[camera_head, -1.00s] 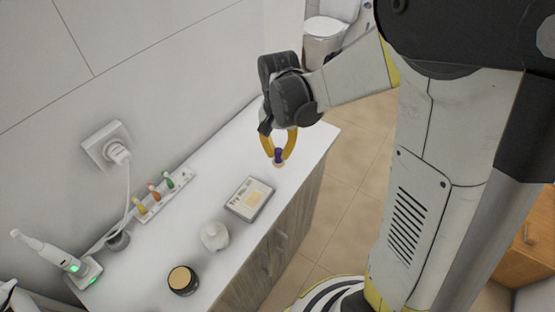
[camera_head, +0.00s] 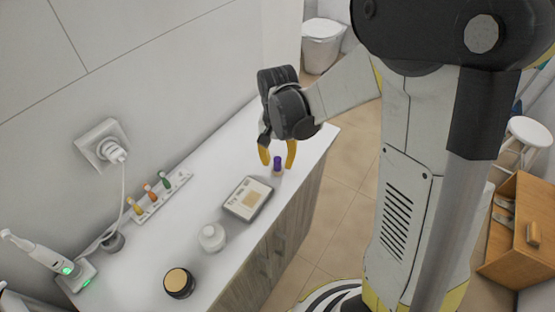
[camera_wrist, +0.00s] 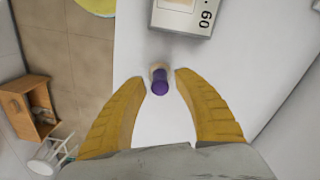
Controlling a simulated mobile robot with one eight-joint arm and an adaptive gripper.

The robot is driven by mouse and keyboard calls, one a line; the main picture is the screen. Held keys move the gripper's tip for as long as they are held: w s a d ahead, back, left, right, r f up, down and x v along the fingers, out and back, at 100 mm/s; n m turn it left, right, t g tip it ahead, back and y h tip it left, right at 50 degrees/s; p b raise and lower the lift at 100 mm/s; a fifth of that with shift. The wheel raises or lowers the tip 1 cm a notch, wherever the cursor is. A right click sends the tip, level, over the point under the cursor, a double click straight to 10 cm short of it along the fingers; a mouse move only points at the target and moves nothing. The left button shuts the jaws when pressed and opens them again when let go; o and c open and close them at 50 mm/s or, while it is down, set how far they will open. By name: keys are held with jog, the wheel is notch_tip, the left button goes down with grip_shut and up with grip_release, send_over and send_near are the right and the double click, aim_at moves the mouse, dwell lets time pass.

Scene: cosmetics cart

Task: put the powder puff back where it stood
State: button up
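The powder puff (camera_head: 278,164) has a purple handle and a small beige base. It stands upright on the white cart top (camera_head: 205,195), near the far end and close to the right edge. In the wrist view the puff (camera_wrist: 160,84) shows between and slightly beyond the fingertips, with a gap on each side. My gripper (camera_head: 278,161) has yellow fingers; they are spread apart around the handle and hold nothing. The gripper also shows in the wrist view (camera_wrist: 161,81).
A flat labelled box (camera_head: 248,198) lies just nearer than the puff. A white jar (camera_head: 212,237) and a dark jar (camera_head: 179,282) stand nearer still. A rack with small coloured bottles (camera_head: 163,195) lies along the wall. The cart top left of the gripper is clear.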

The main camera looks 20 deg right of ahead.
aim_at(278, 159)
notch_tip(278, 159, up, 12)
jog(key=p, duration=0.4)
jog(key=s+r+n+t, duration=0.6)
jog(key=s+r+t, duration=0.1)
jog(key=s, duration=0.5)
jog(key=shift+s+r, duration=0.25)
jog(key=shift+s, duration=0.15)
